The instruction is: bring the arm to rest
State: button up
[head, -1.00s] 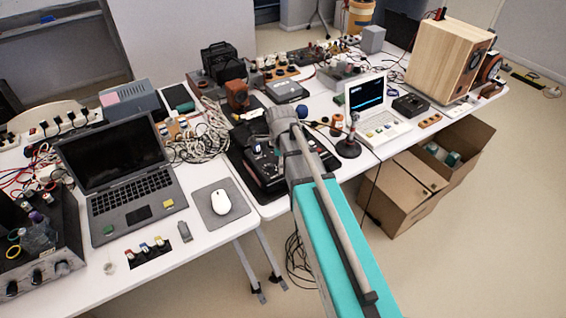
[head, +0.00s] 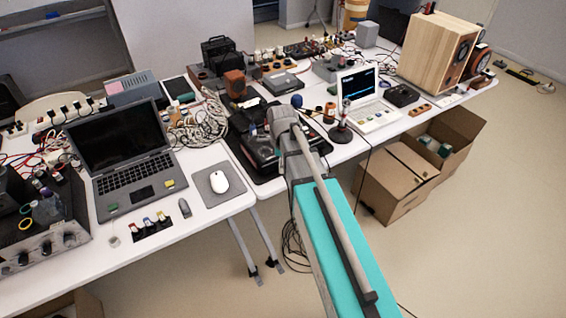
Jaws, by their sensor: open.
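My arm reaches up from the bottom right of the head view, with a long teal link (head: 345,250) and a grey joint (head: 284,118) at its far end. The joint shows in front of the black mat and the dark device (head: 255,148) on the table. My gripper is not visible; the arm's far part is hidden behind the joint or out of sight. No held thing can be seen.
A white table (head: 205,252) carries an open laptop (head: 120,160), a white mouse (head: 219,182) and tangled cables (head: 205,128). A small white laptop (head: 365,100), a soldering-iron-like stand (head: 340,132) and a wooden speaker (head: 430,52) stand right.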

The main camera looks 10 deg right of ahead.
jog(key=shift+s, duration=0.3)
jog(key=shift+s, duration=0.1)
dwell(0.4)
jog(key=s+d+n, duration=0.1)
jog(key=s+n, duration=1.1)
jog(key=n, duration=0.8)
jog(key=shift+n, duration=0.4)
jog(key=shift+w, duration=0.1)
dwell(1.1)
